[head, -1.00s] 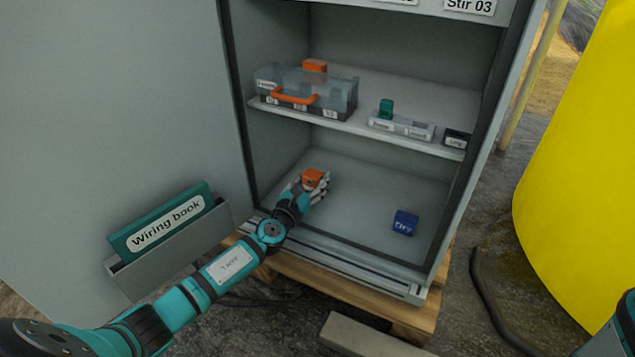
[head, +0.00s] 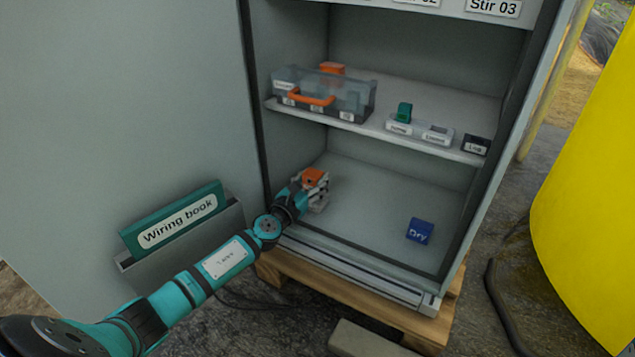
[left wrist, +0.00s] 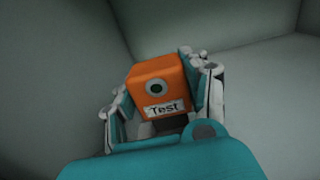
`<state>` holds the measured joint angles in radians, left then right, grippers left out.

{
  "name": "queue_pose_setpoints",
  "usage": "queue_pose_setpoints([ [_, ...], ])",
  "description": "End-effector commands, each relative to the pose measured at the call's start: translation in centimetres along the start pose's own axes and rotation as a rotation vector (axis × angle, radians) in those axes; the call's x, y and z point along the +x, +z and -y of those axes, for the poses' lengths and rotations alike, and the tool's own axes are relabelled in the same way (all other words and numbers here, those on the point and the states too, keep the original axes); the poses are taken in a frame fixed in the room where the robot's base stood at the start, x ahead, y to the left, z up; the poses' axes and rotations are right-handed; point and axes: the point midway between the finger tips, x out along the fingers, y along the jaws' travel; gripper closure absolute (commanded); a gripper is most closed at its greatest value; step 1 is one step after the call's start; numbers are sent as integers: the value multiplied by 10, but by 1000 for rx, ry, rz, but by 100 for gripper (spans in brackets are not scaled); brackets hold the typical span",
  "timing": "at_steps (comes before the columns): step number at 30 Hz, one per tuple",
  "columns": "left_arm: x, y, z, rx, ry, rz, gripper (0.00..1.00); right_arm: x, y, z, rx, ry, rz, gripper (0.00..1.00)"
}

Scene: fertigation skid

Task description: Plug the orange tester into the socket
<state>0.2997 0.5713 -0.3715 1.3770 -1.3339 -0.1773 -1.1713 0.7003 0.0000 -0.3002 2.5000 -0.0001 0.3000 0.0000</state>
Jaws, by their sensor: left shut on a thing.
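The orange tester (head: 313,177) is a small block in the lower bay of the cabinet. In the left wrist view the tester (left wrist: 157,90) shows a "Test" label and a round dark-centred spot. My left gripper (head: 314,190) is shut on it, with fingers on both sides. Whether the tester touches the bay floor I cannot tell. My right gripper is out of view. No socket can be clearly made out; a light strip (head: 419,132) on the shelf has small labels and a green block (head: 404,112) at its left.
A clear case (head: 350,98) with an orange handle stands on the shelf (head: 370,131), another orange block (head: 332,68) behind it. A dark labelled block (head: 476,145) is at the right. A blue "Dry" block (head: 419,231) lies on the bay floor. The wiring book (head: 175,219) hangs in a door holder.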

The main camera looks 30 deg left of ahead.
Motion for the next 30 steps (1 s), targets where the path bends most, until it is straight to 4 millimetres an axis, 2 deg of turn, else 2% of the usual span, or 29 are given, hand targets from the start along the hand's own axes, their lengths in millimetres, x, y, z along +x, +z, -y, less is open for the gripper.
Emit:
queue_pose_setpoints([
  [8, 0, 0, -8, -1, 0, 1, 89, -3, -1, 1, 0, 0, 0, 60],
  [30, 0, -2, -8, 0, 0, 1, 89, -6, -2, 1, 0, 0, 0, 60],
])
